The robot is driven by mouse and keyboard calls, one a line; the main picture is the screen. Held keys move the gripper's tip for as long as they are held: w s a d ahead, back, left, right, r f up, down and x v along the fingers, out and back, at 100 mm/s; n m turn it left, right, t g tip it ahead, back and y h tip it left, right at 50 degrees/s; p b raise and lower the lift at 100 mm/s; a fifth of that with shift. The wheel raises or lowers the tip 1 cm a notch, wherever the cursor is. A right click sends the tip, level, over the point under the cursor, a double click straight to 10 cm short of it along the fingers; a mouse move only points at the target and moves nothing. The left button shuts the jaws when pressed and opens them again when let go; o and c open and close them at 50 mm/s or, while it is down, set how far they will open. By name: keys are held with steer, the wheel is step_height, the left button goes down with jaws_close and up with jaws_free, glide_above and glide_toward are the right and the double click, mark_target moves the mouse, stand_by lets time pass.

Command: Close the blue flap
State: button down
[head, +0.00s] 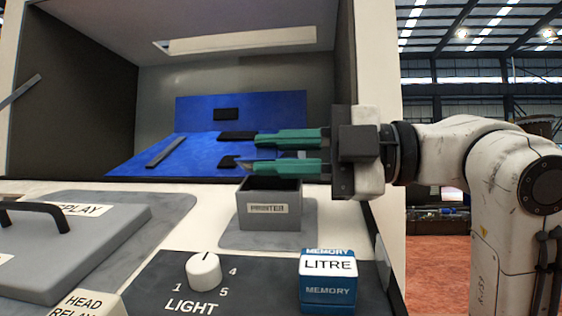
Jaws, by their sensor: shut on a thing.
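The blue flap (200,156) is a flat blue panel low in the open dispenser bay, with a grey bar (165,152) across its left part. An upright blue panel (270,108) with a small dark slot stands behind it. My gripper (243,150) reaches in from the right, its two teal fingers pointing left, one above the other. The fingers overlap the right part of the flap in the head view. My gripper is shut on the flap; the exact contact is hard to make out, and the fingers hide part of the flap's right side.
Below the fingers stands a small grey open box (270,209) with a barcode. In front are a white LIGHT knob (204,271) and a blue and white LITRE block (328,280). A grey lid (80,240) with a dark handle lies left. The bay's walls close in both sides.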

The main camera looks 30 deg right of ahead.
steer(key=shift+f+n, duration=0.15)
steer(key=shift+n, duration=0.25)
steer(key=c, duration=1.1)
jaws_free()
